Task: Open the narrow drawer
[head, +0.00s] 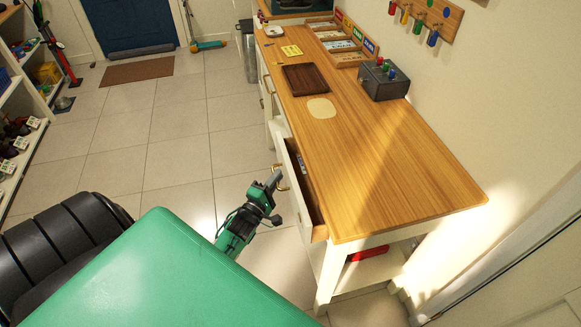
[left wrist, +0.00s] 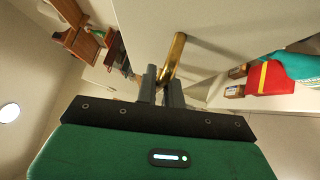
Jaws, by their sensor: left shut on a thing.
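The narrow drawer (head: 293,181) is white-fronted and sits under the wooden tabletop. It stands partly pulled out, and a small item shows inside it. Its brass handle (head: 281,178) is on the front face; the handle also shows large in the left wrist view (left wrist: 177,56). My left gripper (head: 274,180) is at the handle, its fingers shut on the brass bar, as the left wrist view (left wrist: 161,88) also shows. My right gripper is not in either view.
The tabletop (head: 400,185) holds a dark wooden board (head: 305,79), a grey box with coloured knobs (head: 383,80) and trays at the back. A lower shelf (head: 368,270) carries a red item. Shoe shelves (head: 20,160) stand at left. The tiled floor (head: 165,135) between is clear.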

